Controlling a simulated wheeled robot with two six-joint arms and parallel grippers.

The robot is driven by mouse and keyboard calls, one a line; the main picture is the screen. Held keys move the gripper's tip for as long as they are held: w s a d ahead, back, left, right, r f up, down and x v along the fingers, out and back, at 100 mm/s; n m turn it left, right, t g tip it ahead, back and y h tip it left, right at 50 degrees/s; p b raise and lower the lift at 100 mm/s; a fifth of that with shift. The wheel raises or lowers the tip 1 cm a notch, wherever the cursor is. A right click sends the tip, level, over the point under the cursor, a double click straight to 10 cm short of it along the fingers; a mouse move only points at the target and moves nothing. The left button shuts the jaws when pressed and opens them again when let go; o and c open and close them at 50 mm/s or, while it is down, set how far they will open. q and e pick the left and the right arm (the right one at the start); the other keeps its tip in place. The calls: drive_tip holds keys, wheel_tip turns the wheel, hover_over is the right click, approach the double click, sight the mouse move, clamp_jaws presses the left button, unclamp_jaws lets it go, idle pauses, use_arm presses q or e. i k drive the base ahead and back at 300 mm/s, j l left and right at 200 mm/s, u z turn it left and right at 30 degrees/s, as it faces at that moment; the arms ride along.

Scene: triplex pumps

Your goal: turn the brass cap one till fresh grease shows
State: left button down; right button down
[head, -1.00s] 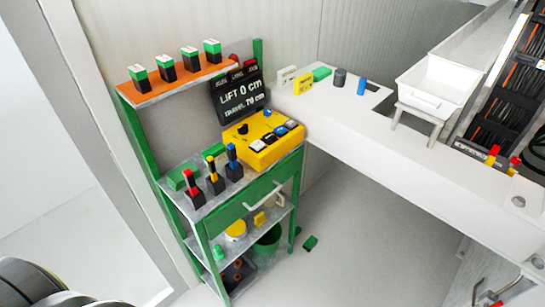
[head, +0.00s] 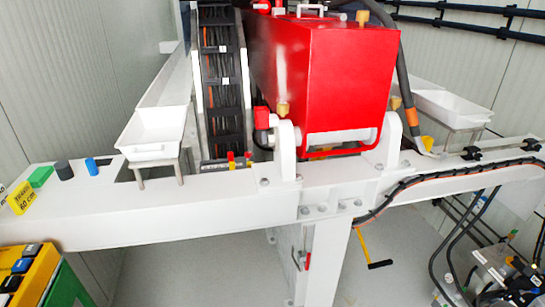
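A large red housing (head: 322,75) stands on the white frame in the middle of the view. A small brass cap (head: 283,108) sits low on its front left. A second brass cap (head: 362,17) shows at its upper right, and a third brass-coloured piece (head: 395,102) is partly hidden beyond its right side. I cannot tell which cap the task means, and no grease can be made out at this distance. Neither of my grippers is in view.
A white beam (head: 180,207) crosses the whole view. A white tray (head: 154,134) stands left of the housing, another white tray (head: 446,104) right. Black hoses (head: 455,230) hang at the right. A yellow-handled tool (head: 372,255) is low behind the beam.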

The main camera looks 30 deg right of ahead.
sight(283, 108)
drive_tip(key=z, duration=1.4)
